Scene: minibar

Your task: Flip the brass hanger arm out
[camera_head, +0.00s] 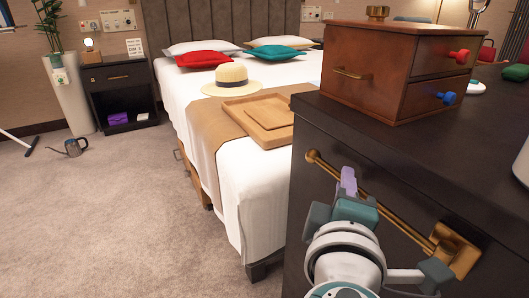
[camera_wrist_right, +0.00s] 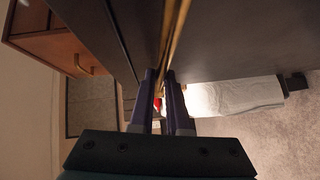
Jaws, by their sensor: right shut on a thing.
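The brass hanger arm (camera_head: 395,218) is a long thin rod on the side of the dark cabinet. Its brass bracket (camera_head: 458,250) is at the right and its rounded tip is at the upper left. The rod runs close along the cabinet face. My right gripper (camera_head: 347,180) is at the rod, nearer its tip than its bracket. In the right wrist view, the rod (camera_wrist_right: 176,28) runs down between the purple fingers (camera_wrist_right: 162,78), which are shut on it. My left gripper is not in view.
The dark cabinet (camera_head: 330,125) carries a small wooden drawer box (camera_head: 350,95) with red and blue knobs. A bed (camera_head: 225,165) with a hat (camera_head: 232,80) and wooden tray (camera_head: 265,118) stands to the left. Carpet (camera_head: 120,220) is clear at the lower left.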

